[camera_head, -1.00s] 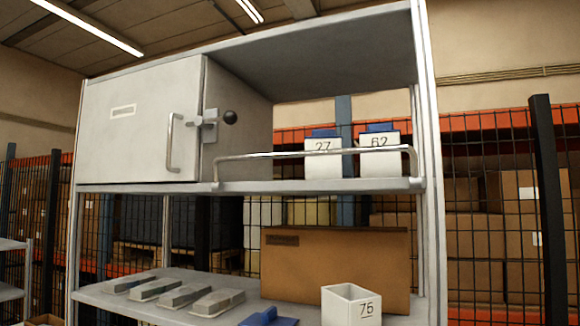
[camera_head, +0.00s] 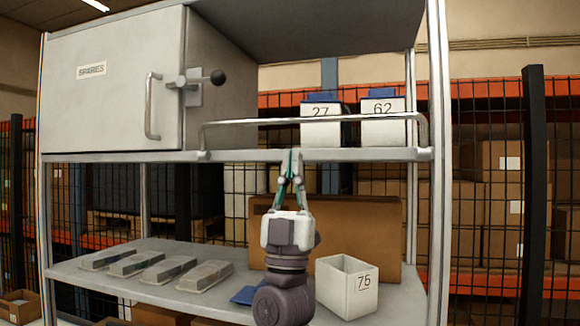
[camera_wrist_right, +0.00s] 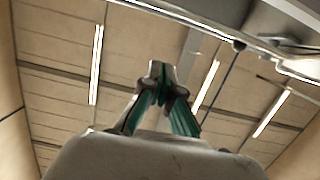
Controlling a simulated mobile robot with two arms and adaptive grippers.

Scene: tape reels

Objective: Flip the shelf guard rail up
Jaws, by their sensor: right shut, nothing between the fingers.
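The shelf guard rail (camera_head: 262,122) is a thin metal bar across the front of the upper shelf (camera_head: 250,155), in front of two white bins. It stands raised above the shelf edge, with its ends bent down to the shelf at left and right. My right gripper (camera_head: 291,152) points upward with its fingertips shut and empty. In the head view it overlaps the shelf's front edge, below the rail; I cannot tell whether it touches. The right wrist view shows the closed green-sided fingers (camera_wrist_right: 160,68) and a shelf edge (camera_wrist_right: 205,22) above. My left gripper is not in view.
A closed cabinet labelled SPARES (camera_head: 110,85) with a handle and latch stands left of the rail. Bins 27 (camera_head: 320,130) and 62 (camera_head: 383,131) are behind the rail. Bin 75 (camera_head: 345,288), a brown box (camera_head: 375,225) and several grey parts sit on the lower shelf.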

